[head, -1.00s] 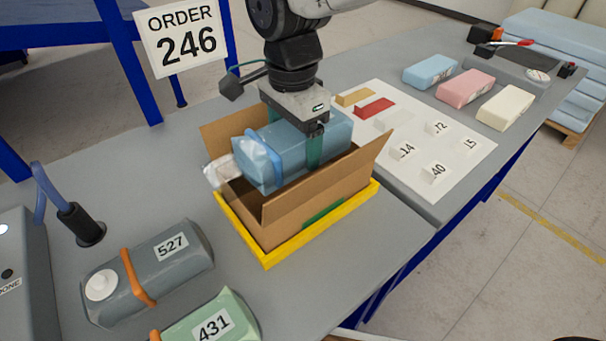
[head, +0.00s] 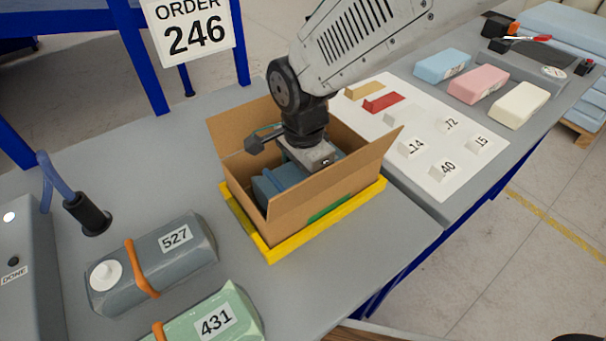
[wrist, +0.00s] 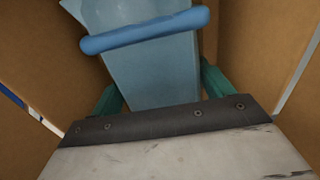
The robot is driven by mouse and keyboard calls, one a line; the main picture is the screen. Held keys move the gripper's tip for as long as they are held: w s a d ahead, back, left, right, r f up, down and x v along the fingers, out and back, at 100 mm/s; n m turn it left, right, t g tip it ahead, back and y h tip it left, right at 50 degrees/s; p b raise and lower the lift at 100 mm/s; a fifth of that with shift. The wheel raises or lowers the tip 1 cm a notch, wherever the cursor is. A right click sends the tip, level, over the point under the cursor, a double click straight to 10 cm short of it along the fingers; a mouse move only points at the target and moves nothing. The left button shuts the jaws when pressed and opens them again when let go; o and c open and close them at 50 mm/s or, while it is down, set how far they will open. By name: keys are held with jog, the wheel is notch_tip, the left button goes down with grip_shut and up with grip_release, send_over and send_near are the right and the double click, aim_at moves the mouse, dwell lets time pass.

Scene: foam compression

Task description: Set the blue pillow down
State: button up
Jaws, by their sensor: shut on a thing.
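The blue pillow (head: 283,180) is down inside the open cardboard box (head: 339,188), its lower part hidden by the box walls. In the wrist view the pillow (wrist: 152,70) shows between cardboard walls, with a blue band (wrist: 145,30) across it. My gripper (head: 310,165) reaches into the box from above and is shut on the pillow. Its green fingers show on either side of the pillow in the wrist view (wrist: 158,88). Whether the pillow touches the box floor is hidden.
The box stands in a yellow frame (head: 354,210) on the grey table. A grey pillow marked 527 (head: 190,262) and a green one marked 431 (head: 240,312) lie at the front left. A white board with numbered blocks (head: 440,170) and several foam blocks (head: 478,83) are to the right.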

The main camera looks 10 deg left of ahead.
jog(key=o, duration=0.9)
jog(key=shift+f, duration=0.1)
notch_tip(320, 180, up, 12)
jog(key=shift+r, duration=0.15)
